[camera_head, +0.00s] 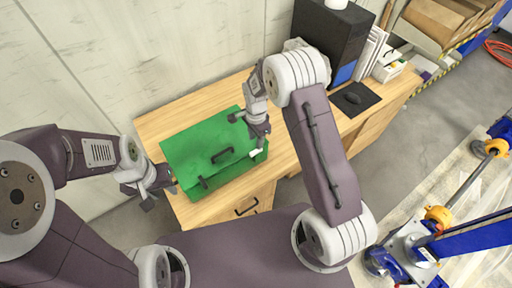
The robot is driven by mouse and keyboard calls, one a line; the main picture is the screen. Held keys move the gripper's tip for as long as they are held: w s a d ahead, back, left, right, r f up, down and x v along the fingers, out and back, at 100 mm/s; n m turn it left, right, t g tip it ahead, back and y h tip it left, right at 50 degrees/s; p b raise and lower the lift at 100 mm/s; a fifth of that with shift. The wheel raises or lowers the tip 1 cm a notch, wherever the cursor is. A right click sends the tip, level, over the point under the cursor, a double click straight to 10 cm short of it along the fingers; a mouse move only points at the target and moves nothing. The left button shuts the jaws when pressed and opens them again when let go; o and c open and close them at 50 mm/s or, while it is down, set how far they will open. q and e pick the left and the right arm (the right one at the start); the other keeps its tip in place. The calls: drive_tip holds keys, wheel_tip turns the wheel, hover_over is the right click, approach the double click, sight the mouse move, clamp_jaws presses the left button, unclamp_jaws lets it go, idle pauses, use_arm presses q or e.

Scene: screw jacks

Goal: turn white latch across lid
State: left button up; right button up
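A green box with a green lid (190,146) stands on the wooden desk, with black handles on it. The small white latch (255,153) is at the right side of the box, near its edge. My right gripper (249,130) is above the right part of the lid, just above the latch in the picture. Its fingers look apart; I cannot tell if one touches the latch. My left gripper (160,195) is at the left front corner of the box, fingers apart and empty.
The wooden desk (164,124) has drawers in front. A black computer case (332,32), white folders and a dark mouse pad (355,99) are at its right. A wall runs behind. Blue jacks with orange parts (438,215) stand on the floor at right.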

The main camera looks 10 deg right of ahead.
sight(256, 150)
wheel_tip(256, 150, down, 6)
drive_tip(key=shift+w+f+p, duration=0.15)
drive_tip(key=shift+f+p, duration=0.05)
drive_tip(key=shift+p, duration=0.55)
drive_tip(key=shift+f, duration=0.35)
clamp_jaws()
